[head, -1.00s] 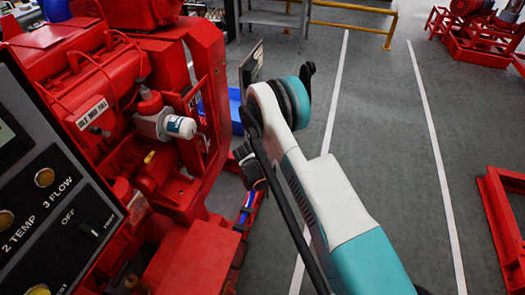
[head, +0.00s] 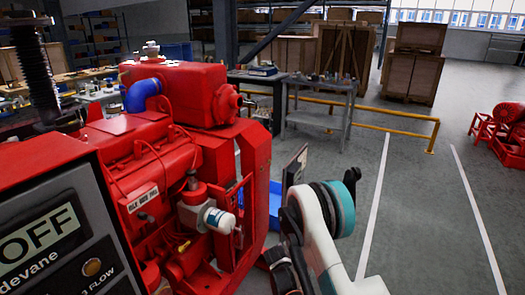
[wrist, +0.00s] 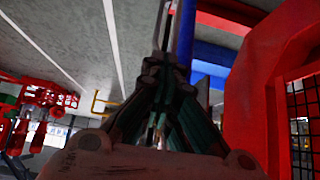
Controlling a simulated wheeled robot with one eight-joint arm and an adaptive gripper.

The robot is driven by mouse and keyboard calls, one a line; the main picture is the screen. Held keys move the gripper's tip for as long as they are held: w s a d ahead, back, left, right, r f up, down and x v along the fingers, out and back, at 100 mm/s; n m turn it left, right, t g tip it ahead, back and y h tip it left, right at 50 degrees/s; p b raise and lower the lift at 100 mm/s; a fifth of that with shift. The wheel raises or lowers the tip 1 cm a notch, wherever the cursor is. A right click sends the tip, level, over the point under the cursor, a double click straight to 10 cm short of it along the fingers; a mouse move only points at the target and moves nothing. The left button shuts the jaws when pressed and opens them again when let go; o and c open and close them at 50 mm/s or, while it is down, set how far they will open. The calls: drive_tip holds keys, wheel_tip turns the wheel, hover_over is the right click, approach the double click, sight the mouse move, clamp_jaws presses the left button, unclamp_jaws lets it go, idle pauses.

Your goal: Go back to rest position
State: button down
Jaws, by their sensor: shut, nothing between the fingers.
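My gripper (wrist: 168,30) shows in the wrist view with its dark fingers together and nothing held between them. The red frame of the pumpset (wrist: 250,110) is close on its right, with a mesh guard at the right edge. I cannot tell whether the gripper touches it. In the head view my white and teal arm is at the lower middle, to the right of the red diesel pumpset (head: 150,190). I cannot make out the gripper's fingers there. A white filter (head: 218,220) sticks out of the pumpset's side.
A control panel (head: 60,240) fills the lower left. A blue bin (head: 275,203) lies behind my arm. A grey workbench (head: 320,115) and a yellow rail (head: 400,115) stand behind. Another red machine (head: 505,130) is far right. The floor between the white lines is clear.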

drive_tip(key=s+d+r+n+y, duration=0.1)
drive_tip(key=s+r, duration=0.2)
drive_tip(key=r, duration=1.1)
drive_tip(key=s+d+r+n, duration=0.1)
drive_tip(key=s+d+r, duration=0.1)
drive_tip(key=r, duration=1.2)
drive_tip(key=s+d+r+n+y, duration=0.1)
drive_tip(key=s+d+r, duration=0.1)
drive_tip(key=s+r, duration=0.95)
drive_tip(key=s+r+n+y, duration=0.2)
drive_tip(key=s+r, duration=0.2)
drive_tip(key=s, duration=1.9)
drive_tip(key=shift+d+n, duration=0.15)
drive_tip(key=shift+n, duration=0.25)
drive_tip(key=shift+w, duration=0.15)
